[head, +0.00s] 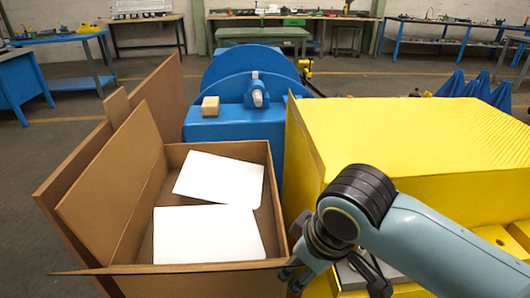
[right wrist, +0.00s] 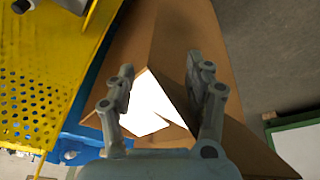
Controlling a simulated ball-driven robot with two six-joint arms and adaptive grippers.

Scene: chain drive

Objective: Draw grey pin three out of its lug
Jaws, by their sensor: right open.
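I cannot make out grey pin three or its lug for certain in either view. My right gripper (head: 338,284) is low in the head view, between the cardboard box and the yellow housing. It is open, and in the right wrist view its two fingers (right wrist: 160,72) are spread with nothing between them, over the cardboard box (right wrist: 225,85). A pale grey fitting (head: 257,92) stands on the blue machine (head: 235,127) at the back, well away from my right gripper. My left gripper is out of view.
The open cardboard box (head: 265,165) holds white sheets (head: 208,234), and its flaps stand up at left. The yellow housing (head: 400,135) fills the right side. A tan block (head: 210,106) sits on the blue machine. Workbenches line the back; floor is clear at far left.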

